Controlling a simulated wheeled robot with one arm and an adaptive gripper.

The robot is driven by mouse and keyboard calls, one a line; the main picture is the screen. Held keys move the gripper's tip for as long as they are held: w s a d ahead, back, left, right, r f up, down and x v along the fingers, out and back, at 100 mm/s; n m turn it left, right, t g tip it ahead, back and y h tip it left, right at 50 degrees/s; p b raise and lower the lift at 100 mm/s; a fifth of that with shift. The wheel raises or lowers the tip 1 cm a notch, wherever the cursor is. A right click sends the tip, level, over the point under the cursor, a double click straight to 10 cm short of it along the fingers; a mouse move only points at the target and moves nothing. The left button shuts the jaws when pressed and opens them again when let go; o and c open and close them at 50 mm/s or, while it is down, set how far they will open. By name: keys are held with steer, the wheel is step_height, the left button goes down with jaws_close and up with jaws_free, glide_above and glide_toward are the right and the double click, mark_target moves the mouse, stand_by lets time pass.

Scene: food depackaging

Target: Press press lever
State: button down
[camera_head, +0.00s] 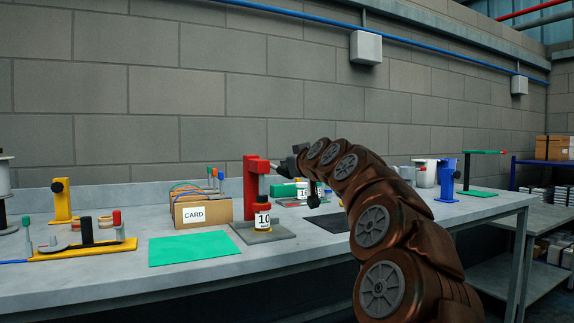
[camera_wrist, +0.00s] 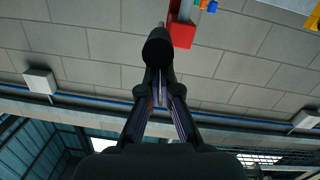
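The red press (camera_head: 250,185) stands on a grey base plate on the bench in the head view. Its lever (camera_head: 278,166) extends right from the red head toward my gripper (camera_head: 289,163). In the wrist view, the lever's black knob (camera_wrist: 158,47) lies at the tips of my gripper (camera_wrist: 159,75), with part of the red press (camera_wrist: 182,32) just beyond. My fingers are drawn together, and the knob hides their very tips. I cannot tell whether they touch it.
A cardboard box (camera_head: 203,211) marked CARD and a green mat (camera_head: 195,249) are left of the press. A yellow fixture (camera_head: 85,248) is farther left. A grey block wall stands behind.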

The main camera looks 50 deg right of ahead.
steer(key=shift+w+f+y, duration=0.2)
steer(key=shift+f+y, duration=0.1)
steer(key=shift+f, duration=0.35)
steer(key=s+a+r+p, duration=0.2)
steer(key=s+a+r, duration=0.3)
steer(key=s, duration=0.4)
steer(key=shift+a+r, duration=0.15)
steer(key=shift+r, duration=0.65)
steer(key=shift+s, duration=0.1)
steer(key=shift+p, duration=0.3)
